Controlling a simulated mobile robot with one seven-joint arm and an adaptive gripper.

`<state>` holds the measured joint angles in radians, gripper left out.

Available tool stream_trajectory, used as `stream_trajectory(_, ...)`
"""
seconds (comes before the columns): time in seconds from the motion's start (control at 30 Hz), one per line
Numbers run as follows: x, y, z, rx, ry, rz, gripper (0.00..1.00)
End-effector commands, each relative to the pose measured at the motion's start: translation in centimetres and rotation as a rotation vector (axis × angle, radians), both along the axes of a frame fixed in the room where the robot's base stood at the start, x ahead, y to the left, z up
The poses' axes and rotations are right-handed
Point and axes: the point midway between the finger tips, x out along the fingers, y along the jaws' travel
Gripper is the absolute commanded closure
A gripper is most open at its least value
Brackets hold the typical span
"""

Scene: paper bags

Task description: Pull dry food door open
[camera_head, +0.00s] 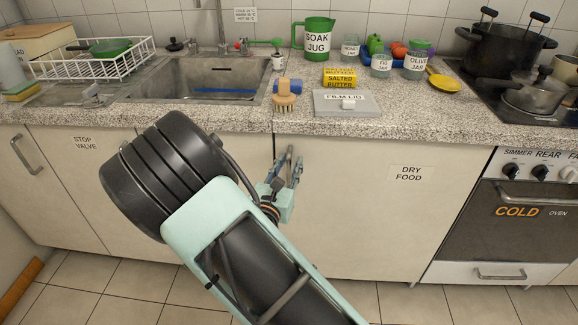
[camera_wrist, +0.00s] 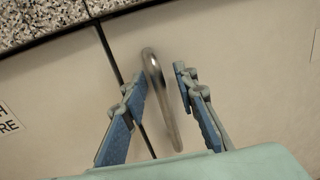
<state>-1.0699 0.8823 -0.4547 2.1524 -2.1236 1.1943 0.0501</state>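The dry food door (camera_head: 370,225) is a pale cabinet door with a DRY FOOD label (camera_head: 410,173) on its right half. It looks closed, flush with its neighbour. In the wrist view, the door (camera_wrist: 245,75) carries a curved metal handle (camera_wrist: 162,100) near its left edge. My gripper (camera_head: 293,160) is in front of the door's upper left edge, below the counter. In the wrist view, my gripper (camera_wrist: 160,78) is open, with one blue-padded finger on each side of the handle. Gaps show between handle and fingers. My gripper mostly hides the handle in the head view.
The speckled counter (camera_head: 340,122) overhangs the doors, with a brush (camera_head: 285,97) and film lid (camera_head: 347,102) near its edge. The oven (camera_head: 515,220) stands right of the door. The tiled floor (camera_head: 390,300) below the door looks clear.

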Motion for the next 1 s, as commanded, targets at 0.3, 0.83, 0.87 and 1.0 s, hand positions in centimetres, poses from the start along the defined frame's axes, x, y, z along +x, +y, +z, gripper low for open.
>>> stream_trajectory(0.3,0.03,0.01,0.01,0.000,0.000,0.000,0.83)
stream_trajectory(0.83,0.01,0.03,0.01,0.000,0.000,0.000,1.00)
stream_trajectory(0.87,0.00,0.03,0.01,0.000,0.000,0.000,1.00)
stream_trajectory(1.0,-0.12,0.05,0.02,0.000,0.000,0.002,1.00)
